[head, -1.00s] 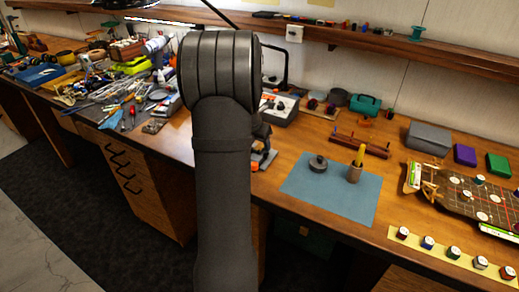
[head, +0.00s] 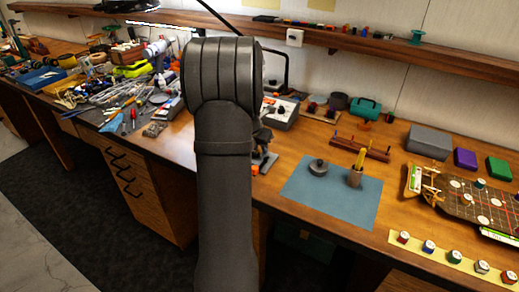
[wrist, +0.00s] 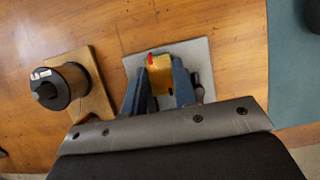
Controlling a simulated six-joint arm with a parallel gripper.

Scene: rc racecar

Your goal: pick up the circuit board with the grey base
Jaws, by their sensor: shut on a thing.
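In the wrist view, the circuit board shows as a flat grey base (wrist: 198,52) with a yellow-gold part (wrist: 160,72) and a small red piece on it. My gripper (wrist: 160,88) has its two dark blue-grey fingers on either side of the yellow-gold part, shut on it. The base lies under the fingertips, against the wood bench; I cannot tell whether it is lifted. In the head view, my arm hides the gripper and most of the board; a bit of grey and orange (head: 264,161) shows just right of the arm.
In the wrist view, a dark spool (wrist: 62,86) on a wooden block stands close left of the gripper. A blue mat (head: 322,205) with a dark round part and a cup lies to the right. Tools (head: 125,103) crowd the bench at left. The shelf (head: 400,55) runs above.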

